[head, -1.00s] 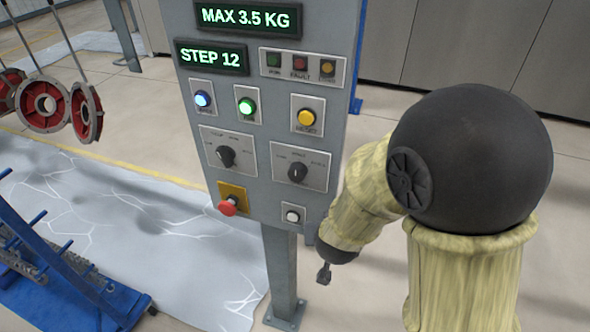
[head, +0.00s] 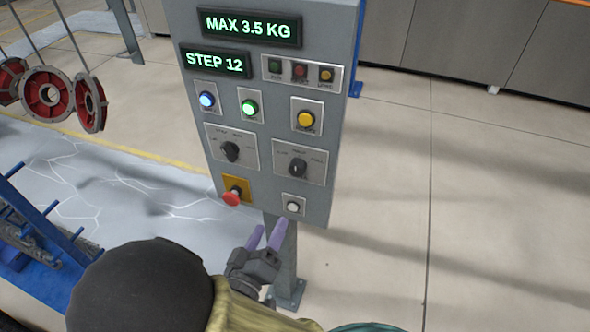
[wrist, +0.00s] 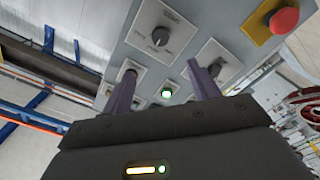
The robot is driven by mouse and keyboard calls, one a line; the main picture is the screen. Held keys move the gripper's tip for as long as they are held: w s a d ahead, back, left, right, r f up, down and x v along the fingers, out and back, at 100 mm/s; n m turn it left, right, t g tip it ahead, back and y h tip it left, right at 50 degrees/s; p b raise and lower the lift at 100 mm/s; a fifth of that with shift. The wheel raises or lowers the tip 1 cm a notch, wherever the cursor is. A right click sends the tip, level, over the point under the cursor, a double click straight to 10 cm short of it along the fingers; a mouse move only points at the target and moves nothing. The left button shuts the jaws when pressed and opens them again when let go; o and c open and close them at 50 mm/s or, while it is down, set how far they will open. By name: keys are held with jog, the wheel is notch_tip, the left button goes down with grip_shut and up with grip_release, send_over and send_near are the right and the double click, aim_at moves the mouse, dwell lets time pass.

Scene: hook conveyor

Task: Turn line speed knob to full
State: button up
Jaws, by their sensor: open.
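The control panel (head: 262,190) carries two black rotary knobs on grey plates. The left knob (head: 230,151) and the right knob (head: 298,168) both have small print around them, too small to read surely. The right knob's grip looks about upright. In the wrist view, where the panel appears turned round, the right knob (wrist: 160,37) is at upper middle and the left knob (wrist: 215,68) is partly behind a finger.
A red mushroom button (head: 232,197) and a white button (head: 293,206) sit below the knobs. Blue, green and yellow buttons sit above, under lit displays. Red wheels (head: 48,95) hang at left beside a blue rack (head: 45,235). The floor at right is clear.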

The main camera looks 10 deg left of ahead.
aim_at(296, 172)
jog(key=shift+w, duration=0.1)
jog(key=w+p, duration=0.2)
jog(key=w, duration=0.3)
jog(key=w+d+p, duration=0.1)
jog(key=w+p, duration=0.1)
jog(key=w, duration=0.4)
jog(key=w+p, duration=0.2)
jog(key=w, duration=0.3)
jog(key=shift+w+d, duration=0.15)
jog(key=shift+w, duration=0.55)
jog(key=shift+f, duration=0.1)
jog(key=c, duration=1)
